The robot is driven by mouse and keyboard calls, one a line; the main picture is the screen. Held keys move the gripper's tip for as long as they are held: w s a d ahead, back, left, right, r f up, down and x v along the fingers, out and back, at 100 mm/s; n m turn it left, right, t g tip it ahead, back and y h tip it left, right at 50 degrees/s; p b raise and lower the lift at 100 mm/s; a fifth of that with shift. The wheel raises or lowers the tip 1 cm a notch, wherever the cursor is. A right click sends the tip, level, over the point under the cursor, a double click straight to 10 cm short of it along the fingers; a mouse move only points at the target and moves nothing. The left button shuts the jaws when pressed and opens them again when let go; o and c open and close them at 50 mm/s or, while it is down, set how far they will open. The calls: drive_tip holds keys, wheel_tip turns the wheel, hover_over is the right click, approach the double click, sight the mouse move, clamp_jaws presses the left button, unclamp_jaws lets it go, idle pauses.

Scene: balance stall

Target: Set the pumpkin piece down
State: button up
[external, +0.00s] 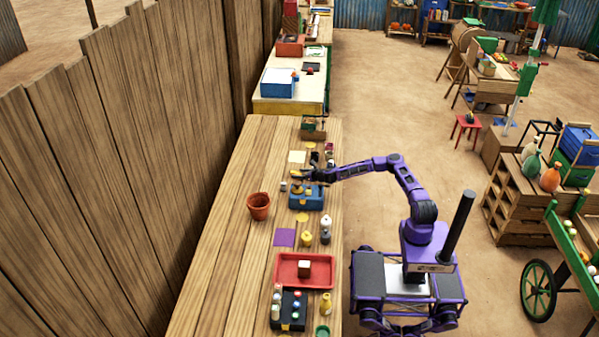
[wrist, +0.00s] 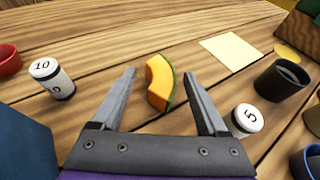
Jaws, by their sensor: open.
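The pumpkin piece (wrist: 160,82) is a curved orange wedge with a green rind. In the wrist view it appears to rest on the wooden table (wrist: 120,42), between my spread fingers and slightly beyond their tips. My gripper (wrist: 160,74) is open, with a visible gap between each finger and the piece. In the external view my gripper (external: 301,175) is low over the table beside the blue box (external: 307,200). The pumpkin piece is too small to make out clearly there.
A weight marked 10 (wrist: 52,80) stands to the left and one marked 5 (wrist: 247,118) close to the right finger. A dark cup (wrist: 283,82) and cream square (wrist: 232,52) lie right. A terracotta pot (external: 258,206) and red tray (external: 304,284) are on the table.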

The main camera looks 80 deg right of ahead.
drive_tip(key=p+v, duration=0.1)
drive_tip(key=v, duration=1.1)
drive_tip(key=shift+r, duration=0.1)
